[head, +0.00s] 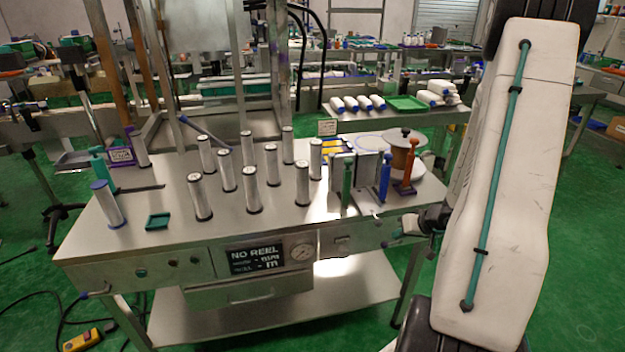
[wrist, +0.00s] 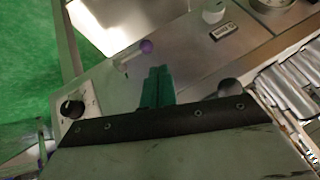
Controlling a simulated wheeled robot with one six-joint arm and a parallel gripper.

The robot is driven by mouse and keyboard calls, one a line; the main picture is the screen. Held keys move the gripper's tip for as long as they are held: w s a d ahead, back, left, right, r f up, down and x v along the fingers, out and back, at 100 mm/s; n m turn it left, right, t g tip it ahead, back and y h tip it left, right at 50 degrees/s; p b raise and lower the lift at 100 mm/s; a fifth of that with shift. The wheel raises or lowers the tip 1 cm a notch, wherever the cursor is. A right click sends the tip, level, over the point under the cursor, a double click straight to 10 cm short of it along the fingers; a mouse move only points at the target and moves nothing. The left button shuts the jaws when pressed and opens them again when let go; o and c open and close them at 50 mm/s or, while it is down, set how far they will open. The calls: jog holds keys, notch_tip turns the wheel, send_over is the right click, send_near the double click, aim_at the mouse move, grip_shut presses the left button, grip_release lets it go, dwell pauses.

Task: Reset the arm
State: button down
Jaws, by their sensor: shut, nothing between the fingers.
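My gripper (wrist: 158,72) shows in the wrist view as two green fingers side by side, shut and empty. They are over the metal front panel of the machine table (wrist: 200,62), near a lever with a purple ball (wrist: 146,46); I cannot tell whether they touch anything. In the head view my white arm link with a teal tube fills the right side. My wrist is partly hidden behind it, near the table's right front corner.
Behind stands a bench with white rolls (head: 357,103). Green floor is open at right.

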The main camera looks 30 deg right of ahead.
jog(key=s+a+r+m+g+y, duration=0.1)
jog(key=a+r+g+y, duration=0.15)
jog(key=a+r, duration=0.6)
jog(key=s+a+r+m+g+y, duration=0.15)
jog(key=a+r+y, duration=0.35)
jog(key=a, duration=0.6)
jog(key=s+a+r+n+g+h, duration=0.1)
jog(key=s+a+r+n+h, duration=0.3)
jog(key=s+a+r, duration=0.2)
jog(key=s+a+r+n+g+h, duration=0.1)
jog(key=s+a+r+n+h, duration=0.3)
jog(key=a+r, duration=0.3)
notch_tip(320, 180, up, 4)
jog(key=shift+s+a+r, duration=0.15)
jog(key=shift+s+a, duration=0.15)
jog(key=shift+s, duration=0.6)
jog(key=shift+a+h, duration=0.1)
jog(key=shift+h, duration=0.15)
